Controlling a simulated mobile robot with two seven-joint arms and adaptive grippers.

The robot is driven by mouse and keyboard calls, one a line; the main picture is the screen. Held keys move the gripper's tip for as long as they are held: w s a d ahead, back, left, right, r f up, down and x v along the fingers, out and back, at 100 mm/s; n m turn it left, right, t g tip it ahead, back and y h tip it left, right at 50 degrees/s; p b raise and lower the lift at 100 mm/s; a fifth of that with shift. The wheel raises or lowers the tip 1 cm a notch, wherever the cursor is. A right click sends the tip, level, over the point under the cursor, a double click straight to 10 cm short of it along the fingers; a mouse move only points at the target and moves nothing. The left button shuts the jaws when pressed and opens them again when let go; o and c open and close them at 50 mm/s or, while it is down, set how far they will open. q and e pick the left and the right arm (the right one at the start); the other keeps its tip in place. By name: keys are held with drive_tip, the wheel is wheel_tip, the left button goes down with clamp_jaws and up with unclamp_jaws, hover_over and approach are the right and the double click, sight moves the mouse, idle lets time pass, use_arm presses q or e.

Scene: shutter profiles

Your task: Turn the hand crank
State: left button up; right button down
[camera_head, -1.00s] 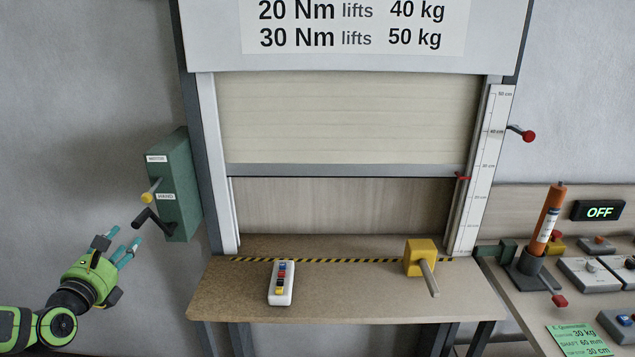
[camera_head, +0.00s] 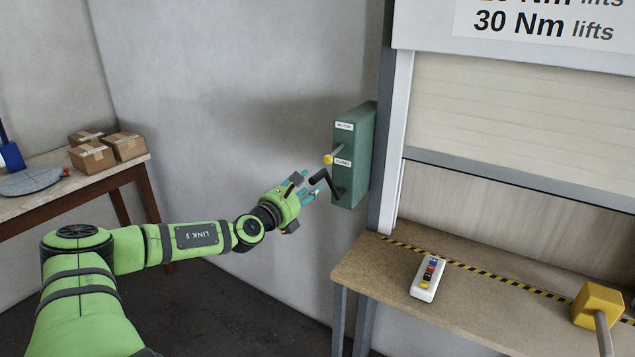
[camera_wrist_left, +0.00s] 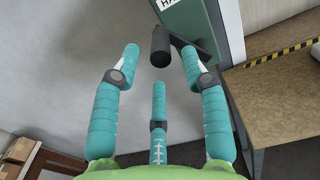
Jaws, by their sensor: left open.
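The hand crank (camera_head: 326,183) is a black bent crank on the side of a green box (camera_head: 355,160) mounted beside the shutter frame. Its black grip sticks out towards my left gripper (camera_head: 310,183). In the left wrist view the crank's grip (camera_wrist_left: 160,46) lies ahead, between the two upper teal fingers of the left gripper (camera_wrist_left: 160,65). The fingers are spread and hold nothing; I cannot tell whether any touches the grip. My right gripper is out of view.
A bench (camera_head: 375,270) with a white button remote (camera_head: 427,278) and a yellow block with a rod (camera_head: 596,305) stands at right under the shutter (camera_head: 520,120). A wooden table (camera_head: 20,205) with cardboard boxes (camera_head: 92,157) is far left. The wall behind the gripper is bare.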

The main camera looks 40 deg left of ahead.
sight(317, 179)
use_arm(q)
drive_tip(key=shift+w+a+r, duration=0.15)
drive_tip(key=shift+w+r, duration=0.05)
drive_tip(key=shift+w, duration=0.35)
drive_tip(key=shift+p+x, duration=0.6)
drive_tip(key=shift+x, duration=0.25)
drive_tip(key=shift+p+x, duration=0.4)
drive_tip(key=shift+x, duration=0.85)
drive_tip(key=shift+f, duration=0.2)
clamp_jaws()
